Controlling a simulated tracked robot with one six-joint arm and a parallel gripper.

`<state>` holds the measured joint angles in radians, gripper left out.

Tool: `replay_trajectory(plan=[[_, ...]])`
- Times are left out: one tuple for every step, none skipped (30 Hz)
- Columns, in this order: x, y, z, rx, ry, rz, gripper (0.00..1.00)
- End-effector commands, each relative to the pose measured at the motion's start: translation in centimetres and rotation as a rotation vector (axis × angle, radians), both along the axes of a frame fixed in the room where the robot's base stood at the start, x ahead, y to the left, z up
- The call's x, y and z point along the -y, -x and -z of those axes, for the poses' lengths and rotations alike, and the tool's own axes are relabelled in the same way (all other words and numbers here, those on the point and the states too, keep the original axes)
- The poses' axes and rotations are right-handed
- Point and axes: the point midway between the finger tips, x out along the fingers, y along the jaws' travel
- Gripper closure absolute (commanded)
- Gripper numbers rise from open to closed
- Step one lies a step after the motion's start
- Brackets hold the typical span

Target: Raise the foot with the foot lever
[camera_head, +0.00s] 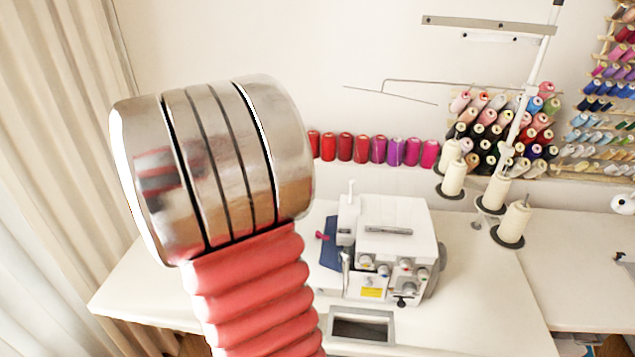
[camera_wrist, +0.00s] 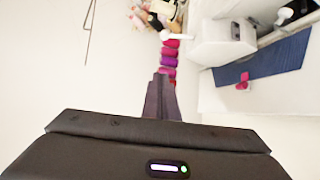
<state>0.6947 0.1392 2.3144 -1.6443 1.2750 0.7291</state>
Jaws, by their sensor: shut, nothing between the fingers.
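A white overlock sewing machine (camera_head: 385,238) stands on the white table, with a dark blue plate (camera_head: 331,250) at its left side. A small pink-red part (camera_head: 321,235) shows at that plate; I cannot tell whether it is the foot lever. In the wrist view the machine (camera_wrist: 222,42) is at upper right, with the blue plate (camera_wrist: 265,66) and pink-red part (camera_wrist: 243,82) below it. The presser foot is not clearly visible. My gripper (camera_wrist: 162,80) is shut, empty and apart from the machine. In the head view my arm hides it.
The white table (camera_head: 470,300) has bare room right of the machine and a rectangular opening (camera_head: 362,328) in front. Cream thread cones (camera_head: 515,220) on a stand rise behind at right. Coloured spools (camera_head: 378,150) line the wall. A curtain (camera_head: 60,150) hangs at left.

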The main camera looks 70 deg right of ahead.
Motion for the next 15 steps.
replay_trajectory(plan=[[0.3, 0.2, 0.1, -0.001, 0.000, 0.003, 1.00], [0.6, 0.3, 0.1, 0.000, 0.000, 0.002, 1.00], [0.9, 0.5, 0.2, -0.001, 0.000, 0.002, 1.00], [1.2, 0.6, 0.3, -0.001, 0.000, 0.002, 1.00], [1.5, 0.8, 0.4, -0.001, -0.001, 0.003, 1.00], [1.9, 1.0, 0.4, -0.001, -0.002, 0.003, 1.00], [2.3, 1.1, 0.5, -0.001, -0.001, 0.003, 1.00], [2.6, 1.3, 0.5, -0.002, 0.000, 0.003, 1.00], [3.0, 1.5, 0.6, -0.001, -0.001, 0.003, 1.00], [3.4, 1.7, 0.7, -0.001, -0.001, 0.003, 1.00], [3.7, 1.9, 0.8, -0.001, -0.001, 0.003, 1.00], [4.1, 2.1, 0.9, -0.001, -0.001, 0.003, 1.00], [4.5, 2.3, 1.0, -0.001, -0.001, 0.003, 1.00], [4.9, 2.4, 1.1, -0.001, -0.001, 0.003, 1.00], [5.3, 2.6, 1.1, 0.000, -0.001, 0.002, 1.00]])
